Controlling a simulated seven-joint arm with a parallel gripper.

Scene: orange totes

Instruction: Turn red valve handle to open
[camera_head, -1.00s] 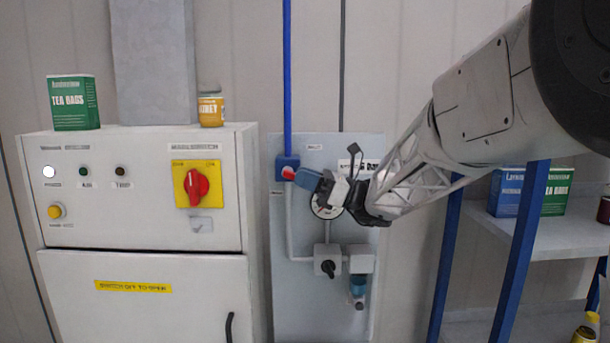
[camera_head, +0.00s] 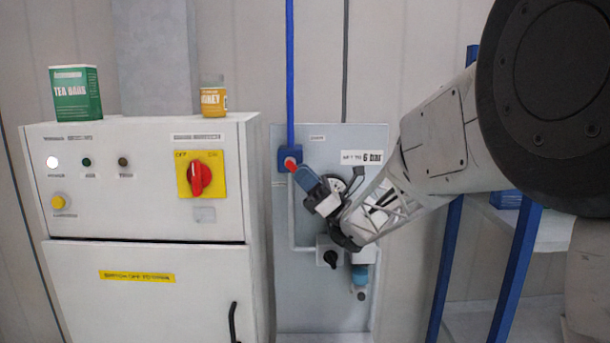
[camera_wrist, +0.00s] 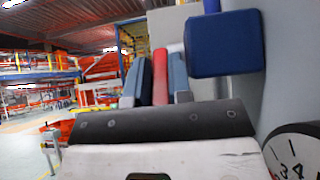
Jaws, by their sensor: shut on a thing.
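The red valve handle (camera_head: 291,166) sits on a blue valve body (camera_head: 284,157) at the foot of the blue pipe on the grey panel. It slants down to the right from the valve. My gripper (camera_head: 302,180) is shut on the handle; its fingers hide most of it in the head view. In the wrist view the red handle (camera_wrist: 160,75) stands between the two blue-grey fingers, and the blue valve body (camera_wrist: 226,44) is to the right.
A pressure gauge (camera_wrist: 292,155) is close to my gripper at the lower right of the wrist view. A black knob (camera_head: 330,258) is below on the panel (camera_head: 300,300). A white cabinet (camera_head: 150,215) with a red rotary switch (camera_head: 199,178) stands left.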

